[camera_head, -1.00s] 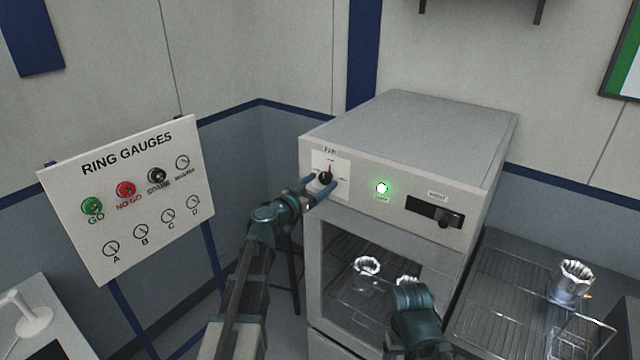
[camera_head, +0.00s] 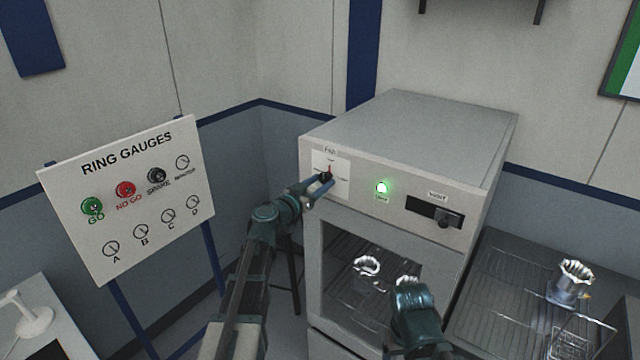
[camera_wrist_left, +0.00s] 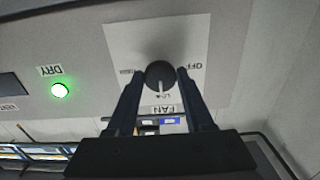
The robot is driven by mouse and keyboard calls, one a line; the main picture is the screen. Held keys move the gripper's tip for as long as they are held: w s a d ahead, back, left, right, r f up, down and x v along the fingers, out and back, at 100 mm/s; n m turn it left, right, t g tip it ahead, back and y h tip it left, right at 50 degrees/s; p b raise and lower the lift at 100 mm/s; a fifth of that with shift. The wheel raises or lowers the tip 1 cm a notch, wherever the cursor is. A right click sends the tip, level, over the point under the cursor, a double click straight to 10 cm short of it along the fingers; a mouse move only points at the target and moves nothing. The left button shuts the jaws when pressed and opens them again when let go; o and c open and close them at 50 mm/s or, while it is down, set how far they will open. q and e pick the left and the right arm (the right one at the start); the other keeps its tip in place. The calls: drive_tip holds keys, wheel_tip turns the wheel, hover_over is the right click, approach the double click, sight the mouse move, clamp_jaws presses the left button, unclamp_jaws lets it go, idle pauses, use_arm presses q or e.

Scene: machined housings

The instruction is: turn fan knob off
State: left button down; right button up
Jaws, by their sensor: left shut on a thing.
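The fan knob (camera_head: 325,175) is a dark round knob on a white label at the upper left of the grey cabinet's front. In the left wrist view the knob (camera_wrist_left: 160,75) sits between my fingertips, its pale pointer line toward the "LOW" mark and the upside-down "FAN" text. The "OFF" mark (camera_wrist_left: 196,66) is to the right of the knob there. My left gripper (camera_head: 319,183) is shut on the knob. My right arm shows at the bottom in the head view; its fingertips are hidden.
The grey cabinet (camera_head: 420,130) has a lit green DRY lamp (camera_head: 382,188) and a vent slider (camera_head: 448,219). Its windowed door is below. A ring gauge board (camera_head: 130,200) stands left. A rack table (camera_head: 500,270) with a metal housing (camera_head: 571,284) stands right.

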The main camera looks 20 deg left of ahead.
use_arm(q)
drive_tip(key=n, duration=0.8)
drive_tip(key=shift+n, duration=0.3)
drive_tip(key=n, duration=0.4)
drive_tip(key=shift+d+n, duration=0.1)
drive_tip(key=shift+n, duration=0.2)
drive_tip(key=shift+r+n, duration=0.1)
drive_tip(key=shift+n, duration=2.2)
drive_tip(key=shift+c, duration=1.6)
unclamp_jaws()
